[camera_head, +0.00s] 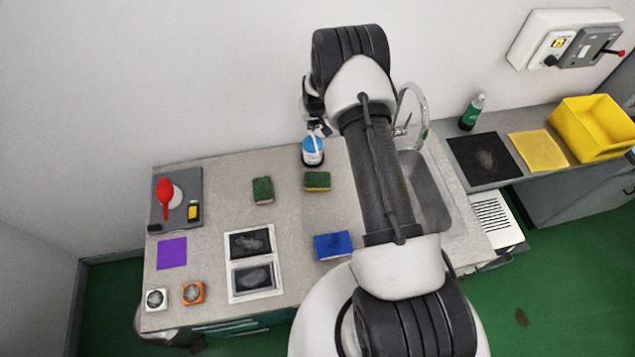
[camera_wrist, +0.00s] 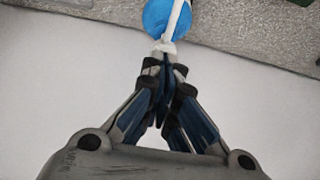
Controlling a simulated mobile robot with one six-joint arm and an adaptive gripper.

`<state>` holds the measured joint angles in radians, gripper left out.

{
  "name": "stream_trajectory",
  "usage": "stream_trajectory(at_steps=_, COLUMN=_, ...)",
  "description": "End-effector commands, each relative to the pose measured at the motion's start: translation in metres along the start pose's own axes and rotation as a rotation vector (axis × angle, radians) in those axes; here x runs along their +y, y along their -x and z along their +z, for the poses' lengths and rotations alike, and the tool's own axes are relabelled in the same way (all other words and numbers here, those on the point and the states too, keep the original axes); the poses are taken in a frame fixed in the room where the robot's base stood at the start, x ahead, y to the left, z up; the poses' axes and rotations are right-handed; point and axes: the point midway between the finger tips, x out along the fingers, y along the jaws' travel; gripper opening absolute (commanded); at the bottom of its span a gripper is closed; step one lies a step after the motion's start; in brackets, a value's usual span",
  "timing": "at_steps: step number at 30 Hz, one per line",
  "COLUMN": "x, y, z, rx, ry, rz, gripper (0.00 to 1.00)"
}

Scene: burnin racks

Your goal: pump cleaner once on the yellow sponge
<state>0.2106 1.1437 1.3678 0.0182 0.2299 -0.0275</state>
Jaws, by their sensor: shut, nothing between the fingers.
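The cleaner bottle (camera_head: 312,152), white and blue with a pump top, stands upright near the back edge of the counter. In the wrist view its blue body (camera_wrist: 157,17) and white pump head (camera_wrist: 171,32) show at the top. My gripper (camera_head: 319,131) is shut and empty, its fingertips (camera_wrist: 166,62) at the pump head; I cannot tell whether they touch it. A sponge with a green top and yellow side (camera_head: 317,181) lies just in front of the bottle, apart from it.
Another green-topped sponge (camera_head: 262,190) lies to the left, a blue sponge (camera_head: 332,246) nearer the front. A white tray (camera_head: 229,268) holds two dark panels. A sink (camera_head: 430,190) with a tap (camera_head: 425,100) is at right. The wall is close behind the bottle.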

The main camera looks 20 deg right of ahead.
Motion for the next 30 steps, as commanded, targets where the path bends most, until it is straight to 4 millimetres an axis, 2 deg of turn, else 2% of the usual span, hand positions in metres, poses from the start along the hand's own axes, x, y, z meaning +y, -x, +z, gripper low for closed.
stream_trajectory(at_steps=20, x=0.0, y=-0.023, z=0.011, rx=-0.002, ry=0.0, rz=0.0, gripper=0.0)
stream_trajectory(at_steps=30, x=0.0, y=-0.021, z=0.011, rx=-0.005, ry=0.0, rz=0.0, gripper=0.0)
